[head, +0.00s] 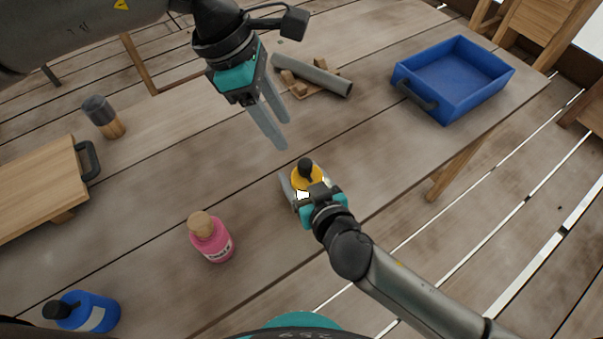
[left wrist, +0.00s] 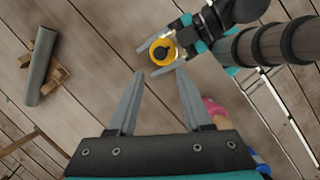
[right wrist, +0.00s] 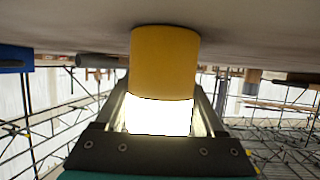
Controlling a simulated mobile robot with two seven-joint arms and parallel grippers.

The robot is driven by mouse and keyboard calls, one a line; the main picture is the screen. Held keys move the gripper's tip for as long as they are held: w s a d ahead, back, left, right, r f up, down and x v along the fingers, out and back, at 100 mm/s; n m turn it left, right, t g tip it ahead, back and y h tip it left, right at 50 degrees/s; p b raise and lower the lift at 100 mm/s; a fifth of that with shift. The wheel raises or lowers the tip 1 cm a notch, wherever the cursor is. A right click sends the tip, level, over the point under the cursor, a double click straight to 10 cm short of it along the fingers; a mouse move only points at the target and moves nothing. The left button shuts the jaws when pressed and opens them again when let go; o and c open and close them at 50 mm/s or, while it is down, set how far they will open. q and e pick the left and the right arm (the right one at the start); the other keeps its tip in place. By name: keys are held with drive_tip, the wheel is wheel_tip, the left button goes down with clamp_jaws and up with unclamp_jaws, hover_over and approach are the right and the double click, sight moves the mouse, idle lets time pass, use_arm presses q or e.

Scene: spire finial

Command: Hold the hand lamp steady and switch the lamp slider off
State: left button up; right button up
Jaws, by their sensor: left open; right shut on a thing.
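The hand lamp (head: 299,181) is yellow with a dark knob on top, and stands near the table's middle. Its white part looks brightly lit in the right wrist view (right wrist: 158,117). My right gripper (head: 308,184) is shut on the lamp, with a finger on either side. My left gripper (head: 281,135) is open and empty, above and behind the lamp, pointing down. In the left wrist view the lamp (left wrist: 155,50) appears just beyond the open fingertips (left wrist: 160,76). I cannot make out the slider clearly; the dark knob may hide part of the lamp's top.
A pink bottle (head: 213,242) and a blue bottle (head: 88,312) stand at front left. A blue tray (head: 470,92) is at back right. A grey pipe on a wooden rack (head: 325,77) lies behind. A wooden board (head: 40,185) and dark-topped jar (head: 103,115) are left.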

use_arm(q)
drive_tip(key=shift+c, duration=1.3)
drive_tip(key=shift+w+a+f+g+h, duration=0.15)
drive_tip(key=shift+w+a+g+h, duration=0.15)
drive_tip(key=shift+w+a, duration=0.15)
drive_tip(key=c, duration=0.3)
drive_tip(key=a+h, duration=0.1)
drive_tip(key=a, duration=0.2)
drive_tip(key=w+a+f+m+h, duration=0.1)
drive_tip(key=a, duration=0.2)
drive_tip(key=w+a+f+m+g+h, duration=0.1)
drive_tip(key=a+h, duration=0.1)
drive_tip(key=a, duration=0.2)
drive_tip(key=shift+w+a, duration=0.1)
clamp_jaws()
